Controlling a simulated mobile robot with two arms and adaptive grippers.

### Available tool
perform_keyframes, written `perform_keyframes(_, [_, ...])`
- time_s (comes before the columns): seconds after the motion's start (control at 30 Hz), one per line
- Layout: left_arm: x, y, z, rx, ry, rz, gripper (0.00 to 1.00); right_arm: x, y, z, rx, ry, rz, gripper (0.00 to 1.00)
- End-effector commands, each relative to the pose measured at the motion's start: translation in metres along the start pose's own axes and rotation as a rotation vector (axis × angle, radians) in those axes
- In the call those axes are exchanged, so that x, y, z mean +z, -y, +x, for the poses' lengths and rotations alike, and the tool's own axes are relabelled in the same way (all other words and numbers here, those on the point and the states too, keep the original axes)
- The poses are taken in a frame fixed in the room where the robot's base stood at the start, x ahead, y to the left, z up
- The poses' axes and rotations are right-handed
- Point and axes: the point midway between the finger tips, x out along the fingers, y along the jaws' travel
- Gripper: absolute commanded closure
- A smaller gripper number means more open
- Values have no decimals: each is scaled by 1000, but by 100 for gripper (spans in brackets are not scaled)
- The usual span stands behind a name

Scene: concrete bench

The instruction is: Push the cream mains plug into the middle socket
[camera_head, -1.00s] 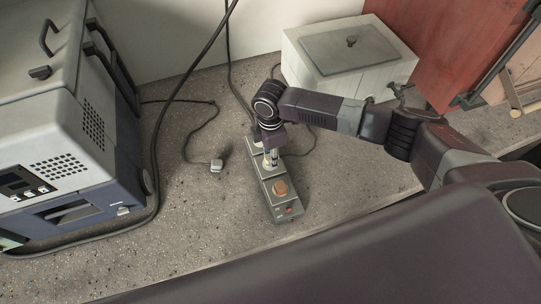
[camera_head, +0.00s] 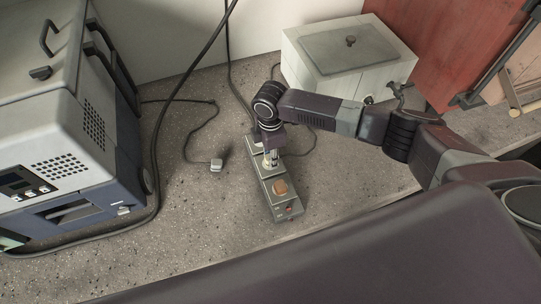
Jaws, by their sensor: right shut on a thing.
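A grey socket strip (camera_head: 290,213) lies on the bench, running from back left to front right. My right gripper (camera_head: 271,158) points down over the middle part of the strip. It is shut on the cream plug (camera_head: 267,164), of which only a small pale part shows beside the fingers, at the middle socket. The fingers hide that socket, so I cannot tell how far in the plug sits. My left gripper is not in view.
A grey plug (camera_head: 216,165) on a dark cable lies on the bench left of the strip. A large grey-blue device (camera_head: 70,140) stands at the left, a pale lidded box (camera_head: 350,60) at the back. Bare bench (camera_head: 200,215) lies between device and strip.

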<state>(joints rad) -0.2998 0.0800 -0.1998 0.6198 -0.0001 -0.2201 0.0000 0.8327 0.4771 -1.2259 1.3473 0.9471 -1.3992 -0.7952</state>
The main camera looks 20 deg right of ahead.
Motion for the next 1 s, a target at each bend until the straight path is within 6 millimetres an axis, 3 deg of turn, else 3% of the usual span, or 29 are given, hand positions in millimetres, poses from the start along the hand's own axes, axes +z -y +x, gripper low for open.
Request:
perform_keyframes(0.37, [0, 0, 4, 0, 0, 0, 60, 0, 0, 8, 0, 0, 0, 100])
perform_keyframes(0.4, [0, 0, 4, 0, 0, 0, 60, 0, 0, 7, 1, 0, 0, 69])
perform_keyframes(0.57, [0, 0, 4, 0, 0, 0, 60, 0, 0, 7, 0, 0, 0, 53])
perform_keyframes(0.87, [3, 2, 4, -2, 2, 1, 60, 0, 0, 5, 0, -1, 0, 53])
perform_keyframes(1.0, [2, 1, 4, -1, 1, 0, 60, -1, -1, -9, 2, -2, -1, 53])
